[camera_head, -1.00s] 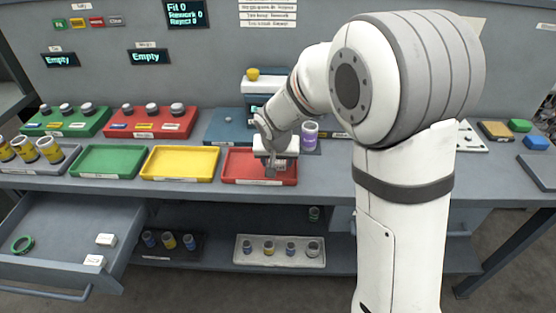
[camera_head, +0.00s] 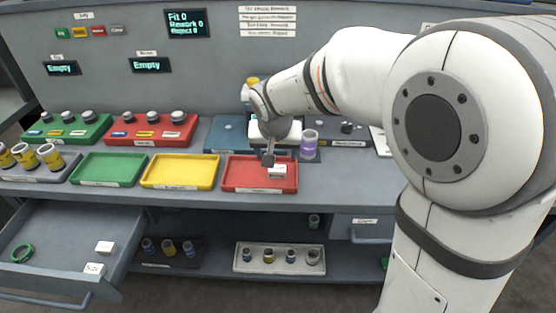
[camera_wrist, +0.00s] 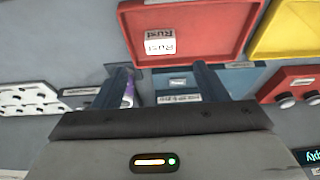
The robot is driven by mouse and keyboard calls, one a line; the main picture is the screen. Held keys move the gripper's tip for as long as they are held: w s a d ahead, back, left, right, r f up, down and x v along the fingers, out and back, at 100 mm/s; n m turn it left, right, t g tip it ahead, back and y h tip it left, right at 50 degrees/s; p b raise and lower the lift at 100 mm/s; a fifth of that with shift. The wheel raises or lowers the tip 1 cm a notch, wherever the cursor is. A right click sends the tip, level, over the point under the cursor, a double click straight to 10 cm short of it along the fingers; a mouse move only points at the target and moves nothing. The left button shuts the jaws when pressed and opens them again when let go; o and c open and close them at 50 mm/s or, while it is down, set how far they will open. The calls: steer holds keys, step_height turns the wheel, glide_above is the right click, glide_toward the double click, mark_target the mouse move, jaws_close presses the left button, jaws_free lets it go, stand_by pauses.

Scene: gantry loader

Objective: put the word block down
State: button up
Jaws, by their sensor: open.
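The word block (camera_head: 277,171), a small white block reading "Rust", rests in the red tray (camera_head: 240,181). It also shows in the wrist view (camera_wrist: 160,46), lying inside the red tray (camera_wrist: 205,20) and clear of the fingers. My gripper (camera_head: 268,159) is over the back part of the red tray, just behind and left of the block. In the wrist view my gripper (camera_wrist: 163,78) has its two dark fingers spread apart with nothing between them.
A yellow tray (camera_head: 180,184) and a green tray (camera_head: 107,182) stand left of the red one. A purple-labelled jar (camera_head: 309,148) stands close behind right. An open drawer (camera_head: 50,235) at lower left holds two white blocks and a green ring.

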steer(key=s+d+g, duration=0.1)
steer(key=s+d, duration=0.7)
steer(key=s, duration=0.2)
steer(key=s+d+g, duration=0.1)
steer(key=s+d, duration=0.7)
steer(key=s, duration=0.3)
steer(key=shift+s+r, duration=0.2)
steer(key=shift+r, duration=0.1)
steer(key=shift+r, duration=0.1)
